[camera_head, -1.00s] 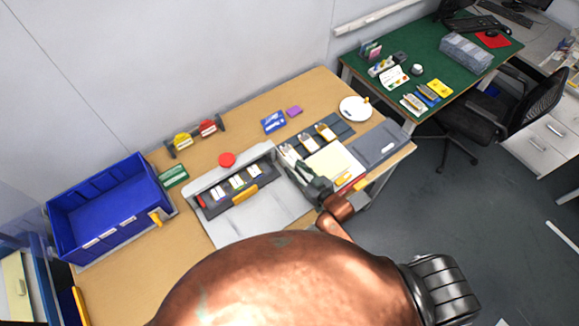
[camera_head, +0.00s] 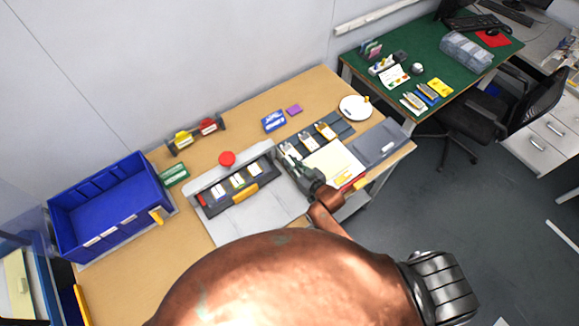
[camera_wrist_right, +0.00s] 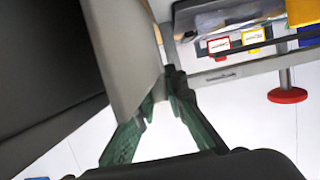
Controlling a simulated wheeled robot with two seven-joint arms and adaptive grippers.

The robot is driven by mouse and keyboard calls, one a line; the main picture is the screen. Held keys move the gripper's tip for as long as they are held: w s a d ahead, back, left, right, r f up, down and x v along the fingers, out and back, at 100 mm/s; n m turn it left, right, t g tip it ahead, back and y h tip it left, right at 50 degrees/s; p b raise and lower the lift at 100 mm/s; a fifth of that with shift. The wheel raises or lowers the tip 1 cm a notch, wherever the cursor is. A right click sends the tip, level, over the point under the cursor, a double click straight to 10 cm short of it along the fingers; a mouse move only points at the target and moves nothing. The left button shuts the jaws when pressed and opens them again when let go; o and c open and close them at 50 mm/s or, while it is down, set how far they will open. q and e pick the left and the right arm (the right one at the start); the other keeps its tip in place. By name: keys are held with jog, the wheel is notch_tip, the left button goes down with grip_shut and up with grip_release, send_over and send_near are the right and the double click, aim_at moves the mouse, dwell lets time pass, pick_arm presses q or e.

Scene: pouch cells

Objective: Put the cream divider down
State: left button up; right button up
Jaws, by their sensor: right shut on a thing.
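The cream divider (camera_head: 338,163) is a pale flat sheet at the right part of the wooden bench, just in front of a row of pouch cells (camera_head: 308,136). My right gripper (camera_head: 291,156) is at its left edge, with its arm coming from below. In the right wrist view my gripper's green and dark fingers (camera_wrist_right: 163,92) are closed on the edge of a pale flat sheet (camera_wrist_right: 122,45), which looks like the divider. Whether the divider touches the surface below cannot be told. My left gripper is not in view.
A pale fixture (camera_head: 213,176) with a red button (camera_head: 227,158) and a dark cell tray (camera_head: 217,203) stands left of the gripper. A blue bin (camera_head: 105,200) is at far left. A grey tray (camera_head: 380,147) is to the right. A white round dish (camera_head: 352,105) stands behind.

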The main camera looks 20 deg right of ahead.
grip_shut()
jog(key=shift+r, duration=0.15)
notch_tip(320, 180, up, 18)
jog(key=s+d+f+m+h+b, duration=0.1)
jog(key=s+d+m+h+b, duration=0.1)
jog(key=s, duration=0.6)
jog(key=s+d+f+m+h+b, duration=0.2)
jog(key=s+h+b, duration=0.1)
jog(key=s, duration=0.5)
jog(key=shift+s+f+t+b, duration=0.25)
jog(key=shift+s+t+b, duration=0.15)
jog(key=shift+b, duration=0.15)
jog(key=shift+w, duration=0.1)
